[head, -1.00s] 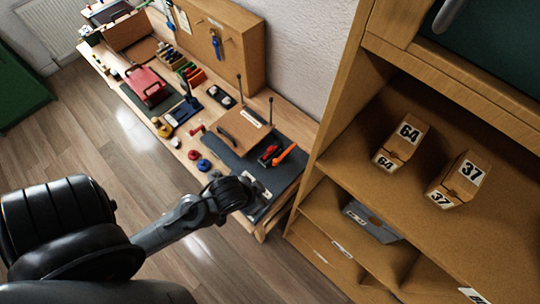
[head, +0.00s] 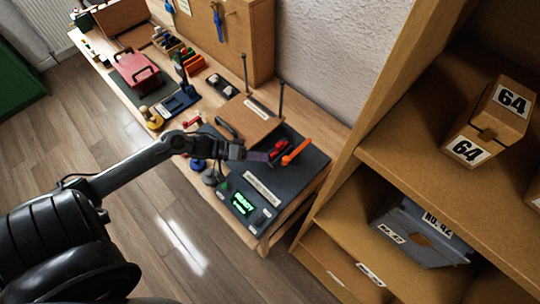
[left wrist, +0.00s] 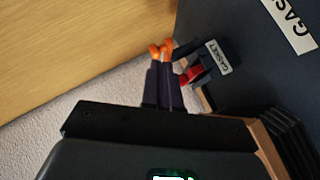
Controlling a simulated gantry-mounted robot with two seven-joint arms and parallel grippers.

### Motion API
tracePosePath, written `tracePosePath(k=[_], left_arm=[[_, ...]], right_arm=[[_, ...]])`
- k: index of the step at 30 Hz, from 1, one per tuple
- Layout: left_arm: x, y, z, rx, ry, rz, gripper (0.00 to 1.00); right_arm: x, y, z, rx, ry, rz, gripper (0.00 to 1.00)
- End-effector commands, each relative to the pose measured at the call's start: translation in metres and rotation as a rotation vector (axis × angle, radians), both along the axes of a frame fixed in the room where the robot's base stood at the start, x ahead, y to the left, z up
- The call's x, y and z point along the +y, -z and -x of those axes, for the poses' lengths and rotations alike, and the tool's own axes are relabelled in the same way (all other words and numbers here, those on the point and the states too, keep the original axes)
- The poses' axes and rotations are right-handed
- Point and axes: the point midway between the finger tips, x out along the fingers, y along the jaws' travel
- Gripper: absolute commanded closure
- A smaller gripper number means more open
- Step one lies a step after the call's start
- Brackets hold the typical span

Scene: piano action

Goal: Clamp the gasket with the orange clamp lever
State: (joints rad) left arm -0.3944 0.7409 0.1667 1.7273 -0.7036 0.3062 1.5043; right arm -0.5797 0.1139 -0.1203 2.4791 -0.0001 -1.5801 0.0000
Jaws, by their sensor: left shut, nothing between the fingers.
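The orange clamp lever (head: 297,152) slants up to the right on the dark base plate at the right end of the bench. A red part (head: 279,149) sits just left of it. My left gripper (head: 264,156) is shut and empty, its tips close to the red part and lever. In the left wrist view the orange lever (left wrist: 160,48) shows at the far end of my narrow dark fingers (left wrist: 164,75); whether they touch is not clear. The GASKET label (left wrist: 218,57) and the red part (left wrist: 191,75) are right of the fingers. I cannot make out the gasket itself.
A green-lit display (head: 243,203) and a white label (head: 262,189) are on the plate's front part. A wooden shelf (head: 390,150) with a numbered box (head: 490,122) and a grey bin (head: 420,232) rises at right.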

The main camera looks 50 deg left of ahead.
Motion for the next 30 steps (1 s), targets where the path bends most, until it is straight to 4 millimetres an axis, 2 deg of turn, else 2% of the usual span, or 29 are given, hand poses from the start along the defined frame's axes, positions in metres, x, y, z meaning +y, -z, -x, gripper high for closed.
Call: tracePosePath(k=[1,3,12,30], left_arm=[[0.009,0.009,0.000,0.018,0.010,0.050,1.00],[0.018,0.007,0.002,0.044,0.024,0.129,1.00],[0.045,-0.004,0.007,0.126,0.064,0.337,1.00],[0.048,-0.006,0.008,0.141,0.072,0.375,1.00]], right_arm=[[0.000,0.015,0.000,0.000,0.000,0.000,0.35],[0.000,0.023,0.000,0.000,0.000,0.000,0.35],[-0.001,0.042,0.000,-0.001,-0.003,0.004,0.35],[-0.002,0.045,0.000,0.000,-0.005,0.009,0.35]])
